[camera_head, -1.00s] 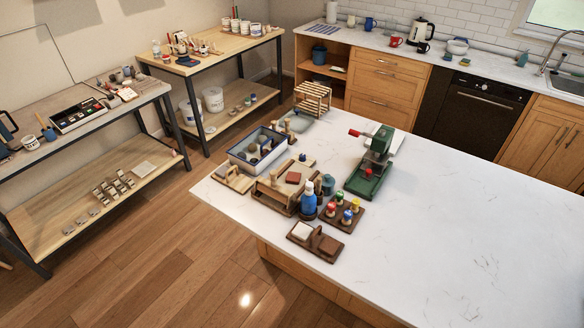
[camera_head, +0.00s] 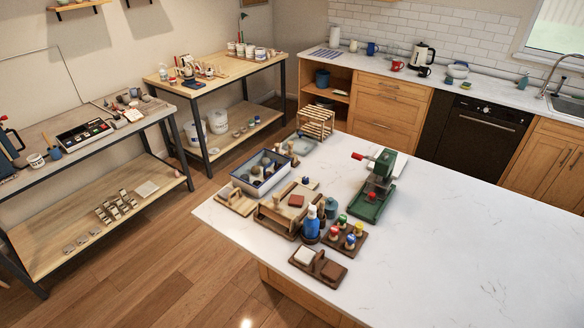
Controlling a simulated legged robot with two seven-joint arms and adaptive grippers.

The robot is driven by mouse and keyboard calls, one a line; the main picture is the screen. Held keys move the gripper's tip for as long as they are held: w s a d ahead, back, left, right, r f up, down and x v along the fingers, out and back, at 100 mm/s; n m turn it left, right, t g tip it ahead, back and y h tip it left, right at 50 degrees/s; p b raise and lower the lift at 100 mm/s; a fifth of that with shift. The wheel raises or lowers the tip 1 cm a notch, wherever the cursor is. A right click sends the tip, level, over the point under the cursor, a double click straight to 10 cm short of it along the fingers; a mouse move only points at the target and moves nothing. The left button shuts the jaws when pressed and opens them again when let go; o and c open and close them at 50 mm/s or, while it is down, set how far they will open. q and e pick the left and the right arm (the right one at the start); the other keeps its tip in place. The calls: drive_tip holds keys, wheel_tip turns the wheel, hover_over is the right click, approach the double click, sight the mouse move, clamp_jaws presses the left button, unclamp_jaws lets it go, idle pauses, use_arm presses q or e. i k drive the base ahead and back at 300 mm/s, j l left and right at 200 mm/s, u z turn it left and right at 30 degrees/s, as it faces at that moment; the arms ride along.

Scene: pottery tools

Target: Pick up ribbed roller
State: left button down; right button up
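I cannot single out the ribbed roller for certain; the pottery tools are small in the head view. Several tools lie in a blue-and-white tray (camera_head: 239,183) on the left part of the white island top. A wooden box (camera_head: 276,222) with small pieces stands just in front of it. A few small wooden pieces lie between the tray and the wooden rack (camera_head: 317,122). Neither of my grippers is in view.
A green press (camera_head: 372,200) with a red-tipped handle stands right of the tools. A blue bottle (camera_head: 311,226), a wooden holder (camera_head: 345,241) with coloured knobs and a dark wooden tray (camera_head: 318,266) sit near the island's front edge. The white top (camera_head: 460,250) is clear at right. Tool-covered workbenches (camera_head: 215,70) line the left wall.

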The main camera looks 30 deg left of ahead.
sight(290, 155)
drive_tip(key=j+z, duration=0.2)
drive_tip(key=j, duration=0.65)
drive_tip(key=j+z, duration=0.15)
drive_tip(key=j, duration=0.65)
drive_tip(key=k+j+z, duration=0.2)
drive_tip(key=j, duration=0.6)
drive_tip(key=i+j, duration=0.05)
drive_tip(key=i, duration=0.05)
